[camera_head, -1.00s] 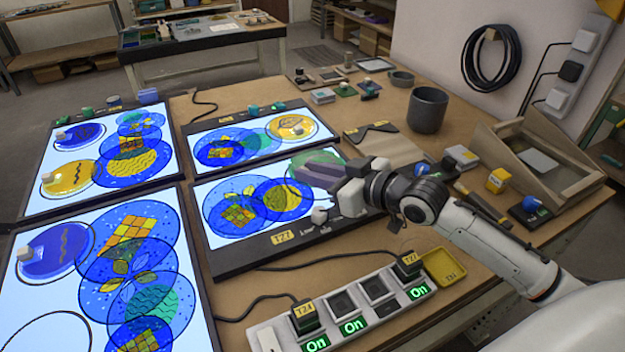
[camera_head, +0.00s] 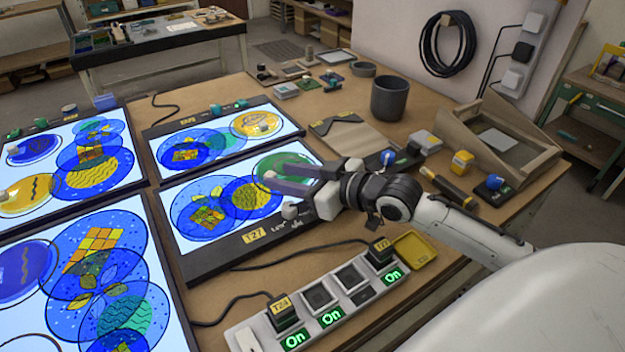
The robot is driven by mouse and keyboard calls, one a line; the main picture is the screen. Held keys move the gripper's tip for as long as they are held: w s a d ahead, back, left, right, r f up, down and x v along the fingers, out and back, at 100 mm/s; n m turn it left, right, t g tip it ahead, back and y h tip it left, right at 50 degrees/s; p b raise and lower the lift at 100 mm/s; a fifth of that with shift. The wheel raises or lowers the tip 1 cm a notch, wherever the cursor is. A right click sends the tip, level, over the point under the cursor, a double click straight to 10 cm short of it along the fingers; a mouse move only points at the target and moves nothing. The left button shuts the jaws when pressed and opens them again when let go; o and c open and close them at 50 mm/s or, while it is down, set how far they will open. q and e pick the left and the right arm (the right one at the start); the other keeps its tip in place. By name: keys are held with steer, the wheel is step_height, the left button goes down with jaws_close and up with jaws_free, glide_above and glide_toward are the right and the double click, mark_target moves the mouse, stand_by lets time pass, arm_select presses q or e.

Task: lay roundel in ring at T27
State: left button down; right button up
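The T27 light panel (camera_head: 186,262) is lit and lies in the middle of the table, its yellow T27 label (camera_head: 254,237) on the front edge. Blue patterned roundels (camera_head: 205,210) overlap at its left and centre. A green roundel (camera_head: 272,160) lies at its far right end; the ring there is not clearly visible. My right gripper (camera_head: 277,179) is over this end, its two purple-grey fingers apart, with the green disc just beyond and partly behind them. Whether they touch it I cannot tell. My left gripper is not in view.
A power strip (camera_head: 330,315) with lit On switches stands in front, beside a yellow tray (camera_head: 414,249). A dark grey pot (camera_head: 395,98) and a wooden frame (camera_head: 548,150) stand behind and right. Other lit panels (camera_head: 165,125) lie left and behind.

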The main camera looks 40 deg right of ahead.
steer(key=v, duration=0.8)
steer(key=shift+v, duration=1.05)
steer(key=shift+a, duration=0.1)
